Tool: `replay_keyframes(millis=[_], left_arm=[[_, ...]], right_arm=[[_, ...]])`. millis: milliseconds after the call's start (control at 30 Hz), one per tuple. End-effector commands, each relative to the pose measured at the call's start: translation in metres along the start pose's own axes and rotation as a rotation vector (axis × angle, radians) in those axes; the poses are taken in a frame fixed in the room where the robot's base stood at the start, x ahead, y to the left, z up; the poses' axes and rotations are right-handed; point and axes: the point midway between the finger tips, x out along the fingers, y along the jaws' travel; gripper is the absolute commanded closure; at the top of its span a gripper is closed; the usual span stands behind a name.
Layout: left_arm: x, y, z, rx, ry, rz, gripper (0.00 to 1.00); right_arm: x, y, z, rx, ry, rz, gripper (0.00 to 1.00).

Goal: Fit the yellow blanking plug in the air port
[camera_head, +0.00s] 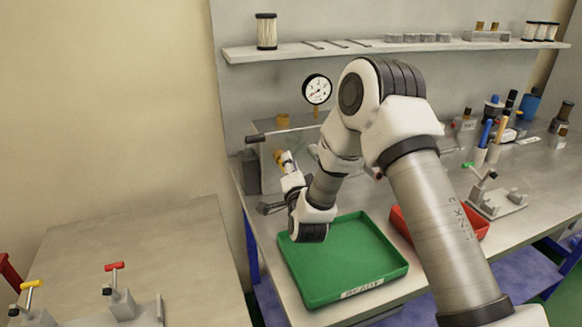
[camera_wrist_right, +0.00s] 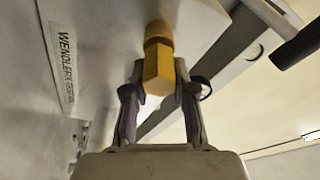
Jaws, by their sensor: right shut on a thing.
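The yellow blanking plug (camera_wrist_right: 158,68) is between the two fingers of my right gripper (camera_wrist_right: 160,85), which is shut on it. Its far end meets or nearly meets the face of a pale grey block (camera_wrist_right: 200,30); I cannot tell how far in it sits. The air port is hidden behind the plug. In the head view the plug (camera_head: 280,157) shows as a small yellow piece at the front of the grey block (camera_head: 266,152), with my right gripper (camera_head: 285,164) at it. My left gripper is not in view.
A shelf (camera_head: 390,47) runs above.

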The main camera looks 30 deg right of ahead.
Motion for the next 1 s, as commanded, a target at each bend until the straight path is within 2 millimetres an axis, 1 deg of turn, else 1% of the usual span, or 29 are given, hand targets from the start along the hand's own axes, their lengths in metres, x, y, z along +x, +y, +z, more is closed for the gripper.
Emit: replay_keyframes(millis=[167, 200, 267, 533, 633, 1000], left_arm=[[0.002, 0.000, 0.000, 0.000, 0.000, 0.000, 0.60], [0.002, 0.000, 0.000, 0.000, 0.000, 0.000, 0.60], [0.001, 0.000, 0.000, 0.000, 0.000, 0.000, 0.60], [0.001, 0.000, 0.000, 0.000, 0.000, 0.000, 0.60], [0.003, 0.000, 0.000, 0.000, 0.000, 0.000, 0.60], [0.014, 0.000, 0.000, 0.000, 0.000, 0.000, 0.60]], right_arm=[[0.004, 0.000, 0.001, 0.000, 0.000, -0.001, 1.00], [0.004, 0.000, 0.001, 0.000, 0.000, 0.000, 0.68], [0.004, 0.000, 0.001, 0.000, 0.000, 0.000, 0.46], [0.004, 0.000, 0.001, 0.000, 0.000, 0.000, 0.45], [0.001, 0.001, 0.001, 0.000, -0.001, 0.000, 0.45], [-0.034, 0.002, 0.002, 0.000, -0.002, 0.002, 0.45]])
